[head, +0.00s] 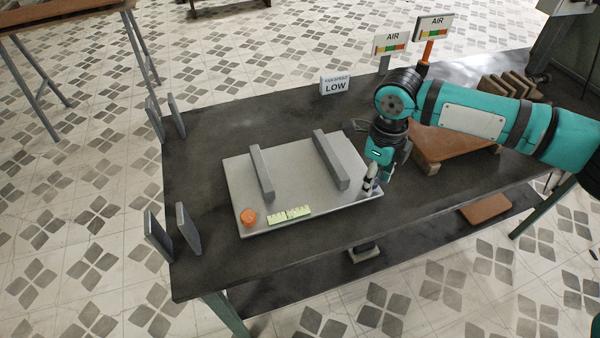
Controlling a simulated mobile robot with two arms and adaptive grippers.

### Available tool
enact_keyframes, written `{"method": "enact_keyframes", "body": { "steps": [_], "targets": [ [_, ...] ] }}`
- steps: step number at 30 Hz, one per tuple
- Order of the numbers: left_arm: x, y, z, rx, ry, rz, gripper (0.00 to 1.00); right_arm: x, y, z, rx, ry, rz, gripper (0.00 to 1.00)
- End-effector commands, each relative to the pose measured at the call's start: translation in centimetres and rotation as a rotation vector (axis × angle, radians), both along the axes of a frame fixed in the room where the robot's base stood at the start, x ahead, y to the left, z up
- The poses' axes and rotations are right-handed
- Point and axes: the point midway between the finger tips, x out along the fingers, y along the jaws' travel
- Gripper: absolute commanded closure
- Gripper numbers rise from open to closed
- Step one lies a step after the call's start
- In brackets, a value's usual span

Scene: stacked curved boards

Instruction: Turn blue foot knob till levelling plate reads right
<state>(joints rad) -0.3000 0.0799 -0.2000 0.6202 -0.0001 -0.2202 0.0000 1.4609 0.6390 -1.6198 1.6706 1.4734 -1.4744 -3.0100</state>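The grey levelling plate (300,200) lies on the dark workbench with two raised grey bars on it. An orange knob (249,217) sits at its front left corner. A pale yellow-green level strip (289,215) lies along its front edge; its reading is too small to make out. My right gripper (371,188) points down at the plate's right front corner. Its fingers are small and partly hidden, so I cannot tell whether they are open or shut. I cannot make out a blue foot knob; the gripper covers that corner. My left gripper is not in view.
Two AIR signs (390,43) stand farther back. A brown board (450,148) lies right, partly under my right arm. Upright grey brackets (188,228) stand at the bench's left end.

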Motion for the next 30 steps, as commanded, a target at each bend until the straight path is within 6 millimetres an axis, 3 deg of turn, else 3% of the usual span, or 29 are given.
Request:
{"method": "enact_keyframes", "body": {
  "steps": [8,24,30],
  "targets": [
    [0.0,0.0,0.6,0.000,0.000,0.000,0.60,0.1,0.2,0.9,0.005,-0.005,0.002,0.57],
    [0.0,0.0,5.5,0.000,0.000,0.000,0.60,0.1,0.2,6.2,0.006,-0.006,0.002,0.57],
    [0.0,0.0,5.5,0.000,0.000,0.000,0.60,0.1,0.2,6.2,0.006,-0.006,0.002,0.57]
  ]
}}
